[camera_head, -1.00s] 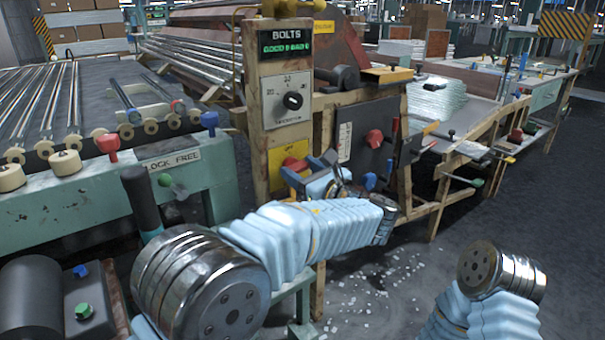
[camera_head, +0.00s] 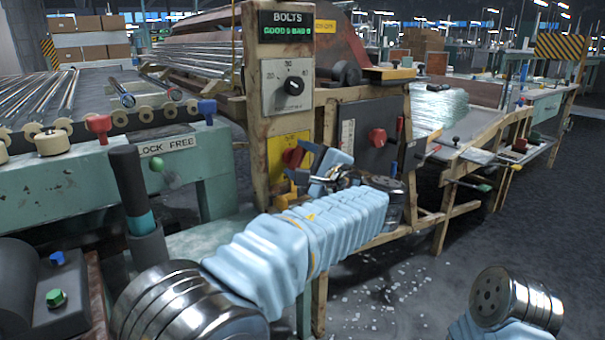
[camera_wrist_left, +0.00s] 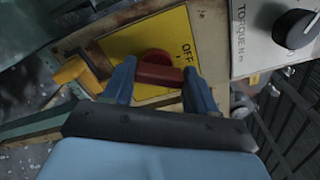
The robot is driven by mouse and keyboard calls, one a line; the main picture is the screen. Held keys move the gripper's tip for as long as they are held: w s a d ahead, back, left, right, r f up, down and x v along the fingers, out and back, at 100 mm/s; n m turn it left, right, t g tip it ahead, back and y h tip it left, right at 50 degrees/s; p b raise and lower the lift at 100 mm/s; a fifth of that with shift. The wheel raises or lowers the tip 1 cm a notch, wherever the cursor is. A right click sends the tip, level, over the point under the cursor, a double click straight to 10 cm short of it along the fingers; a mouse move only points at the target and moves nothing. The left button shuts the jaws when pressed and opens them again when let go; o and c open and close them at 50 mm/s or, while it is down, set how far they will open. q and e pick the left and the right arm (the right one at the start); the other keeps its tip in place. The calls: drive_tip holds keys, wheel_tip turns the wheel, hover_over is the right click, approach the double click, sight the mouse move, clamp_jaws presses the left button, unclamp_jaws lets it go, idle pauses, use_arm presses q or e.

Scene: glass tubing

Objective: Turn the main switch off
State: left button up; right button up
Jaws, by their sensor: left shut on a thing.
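The main switch is a red handle (camera_wrist_left: 160,72) on a yellow plate (camera_wrist_left: 120,45) marked OFF. In the left wrist view the handle lies crosswise between the two blue fingers of my left gripper (camera_wrist_left: 162,76), which is shut on it. The OFF lettering is beside the right finger. In the head view the red switch (camera_head: 292,157) shows on the yellow plate (camera_head: 280,150) low on the wooden post, partly covered by my left gripper (camera_head: 302,163). Of my right arm only a metal and blue link shows at the lower right; its gripper is out of view.
A grey torque dial panel (camera_head: 290,87) and a green-lit BOLTS display (camera_head: 285,30) are above the switch. A second red knob (camera_head: 377,138) is on a dark panel to the right. A yellow peg (camera_wrist_left: 70,72) is left of the plate. Open floor (camera_head: 520,210) lies at the right.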

use_arm(q)
drive_tip(key=n+b, duration=0.2)
drive_tip(key=n, duration=0.1)
drive_tip(key=shift+f+n+b, duration=0.25)
drive_tip(key=shift+n+b, duration=0.05)
drive_tip(key=shift+b, duration=0.1)
drive_tip(key=shift+s+r+n+b, duration=0.1)
drive_tip(key=shift+n+b, duration=0.85)
drive_tip(key=shift+n, duration=0.35)
drive_tip(key=shift+a, duration=0.1)
drive_tip(key=o, duration=1.1)
drive_tip(key=shift+c, duration=0.2)
drive_tip(key=v, duration=1.3)
drive_tip(key=shift+s+d, duration=0.25)
drive_tip(key=shift+s, duration=0.1)
